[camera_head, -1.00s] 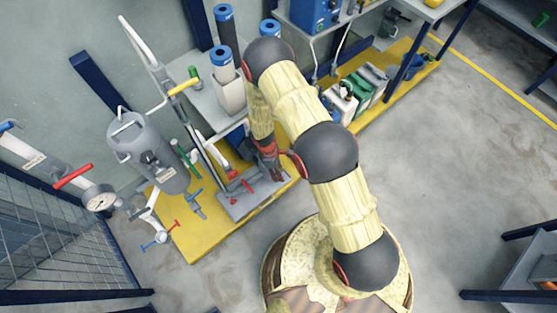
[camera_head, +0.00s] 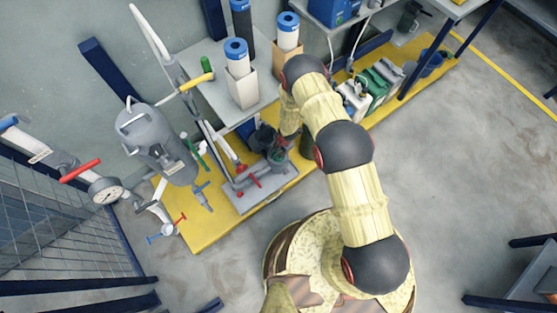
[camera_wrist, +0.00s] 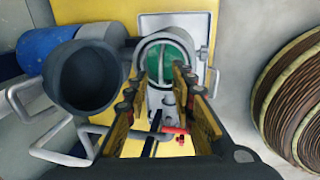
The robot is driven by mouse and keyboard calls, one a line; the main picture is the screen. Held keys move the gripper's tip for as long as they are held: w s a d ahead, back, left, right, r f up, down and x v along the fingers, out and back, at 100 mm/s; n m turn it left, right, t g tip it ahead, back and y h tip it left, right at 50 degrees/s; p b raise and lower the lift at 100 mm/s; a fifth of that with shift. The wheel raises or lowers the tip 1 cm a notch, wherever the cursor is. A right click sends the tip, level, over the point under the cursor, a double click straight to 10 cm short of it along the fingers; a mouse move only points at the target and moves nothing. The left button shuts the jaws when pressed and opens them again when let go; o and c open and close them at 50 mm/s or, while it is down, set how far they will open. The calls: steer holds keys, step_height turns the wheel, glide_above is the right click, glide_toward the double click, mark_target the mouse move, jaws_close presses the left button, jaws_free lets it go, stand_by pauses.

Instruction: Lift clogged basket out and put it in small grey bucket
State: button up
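My gripper (camera_wrist: 160,78) is open in the wrist view, its two fingers apart. It points at the round open mouth of a light grey housing (camera_wrist: 148,46). Inside the housing is a green round face (camera_wrist: 178,60) with a grey upright bar across it, which looks like the clogged basket. The bar lies between the fingers in the picture; I cannot tell whether they touch it. A dark grey, open-mouthed bucket (camera_wrist: 90,78) is left of the housing and looks empty. The bucket also shows in the head view (camera_head: 264,137), where my arm partly hides the gripper.
The housing is on a grey base plate (camera_head: 232,204) on a yellow platform (camera_head: 205,236). Red-handled valves and pipes (camera_head: 240,183) run close by. A grey tank (camera_head: 158,145) is at the left. A blue drum (camera_wrist: 48,45) is behind the bucket. Open floor (camera_head: 455,180) lies to the right.

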steer(key=f, duration=0.2)
steer(key=f+b, duration=0.1)
steer(key=f, duration=0.1)
steer(key=a+f+b, duration=0.1)
steer(key=shift+w+f, duration=0.35)
steer(key=shift+f, duration=0.05)
steer(key=shift+c, duration=1.2)
steer(key=c, duration=0.4)
steer(key=shift+r, duration=0.1)
jaws_close()
